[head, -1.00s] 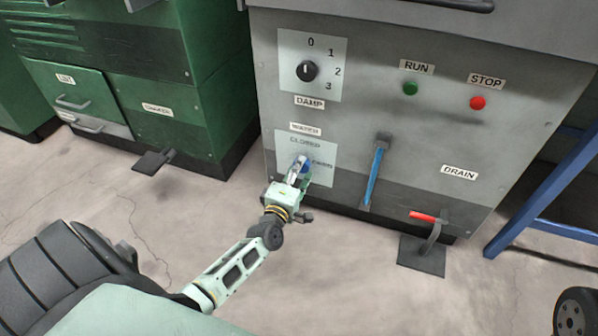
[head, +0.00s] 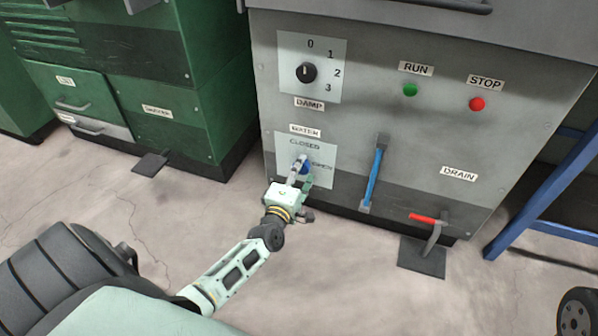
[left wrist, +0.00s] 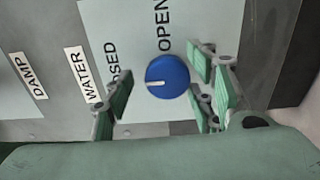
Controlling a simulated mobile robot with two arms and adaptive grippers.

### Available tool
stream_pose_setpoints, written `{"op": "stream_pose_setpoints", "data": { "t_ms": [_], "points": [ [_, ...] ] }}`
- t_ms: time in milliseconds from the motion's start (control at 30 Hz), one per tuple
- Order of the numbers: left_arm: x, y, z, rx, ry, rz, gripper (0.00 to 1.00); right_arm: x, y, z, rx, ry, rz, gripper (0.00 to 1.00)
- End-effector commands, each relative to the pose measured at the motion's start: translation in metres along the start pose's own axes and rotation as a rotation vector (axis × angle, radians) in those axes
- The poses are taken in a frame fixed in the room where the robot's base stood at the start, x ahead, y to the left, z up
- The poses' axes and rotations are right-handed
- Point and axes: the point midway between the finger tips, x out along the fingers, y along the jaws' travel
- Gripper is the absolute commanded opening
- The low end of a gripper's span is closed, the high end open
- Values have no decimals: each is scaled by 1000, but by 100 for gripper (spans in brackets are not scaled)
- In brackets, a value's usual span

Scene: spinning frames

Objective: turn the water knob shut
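The water knob (head: 305,166) is a round blue knob on a pale plate low on the grey machine, with CLOSED above it and OPEN to its right. In the left wrist view the knob (left wrist: 168,77) shows a white pointer line aimed left, toward the partly hidden word CLOSED. My left gripper (head: 299,179) is in front of the knob. In the left wrist view its green-padded fingers (left wrist: 163,95) are spread on either side of the knob, with gaps visible. My right gripper is not in view.
The grey panel also has a black DAMP dial (head: 307,71), a green RUN button (head: 410,90), a red STOP button (head: 476,104) and a blue lever (head: 374,172). A blue frame (head: 545,195) is at the right.

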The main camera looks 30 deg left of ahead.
Motion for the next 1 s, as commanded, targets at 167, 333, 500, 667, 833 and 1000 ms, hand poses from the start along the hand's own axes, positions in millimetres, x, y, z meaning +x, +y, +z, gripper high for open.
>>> {"op": "stream_pose_setpoints", "data": {
  "t_ms": [167, 333, 500, 667, 833, 1000],
  "points": [
    [0, -2, -2, 3, 3, -3, 51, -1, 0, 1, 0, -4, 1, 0],
    [-10, -4, -3, 2, 4, -6, 51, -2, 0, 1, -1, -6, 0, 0],
    [-41, -4, -2, 3, 3, -7, 51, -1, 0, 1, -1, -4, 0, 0],
    [-76, -3, -2, 2, 2, -6, 51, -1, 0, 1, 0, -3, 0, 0],
    [-104, -2, -1, 3, 1, -5, 51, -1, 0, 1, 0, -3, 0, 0],
    [-118, -1, 0, 2, 1, -2, 51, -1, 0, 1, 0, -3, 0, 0]
  ]
}}
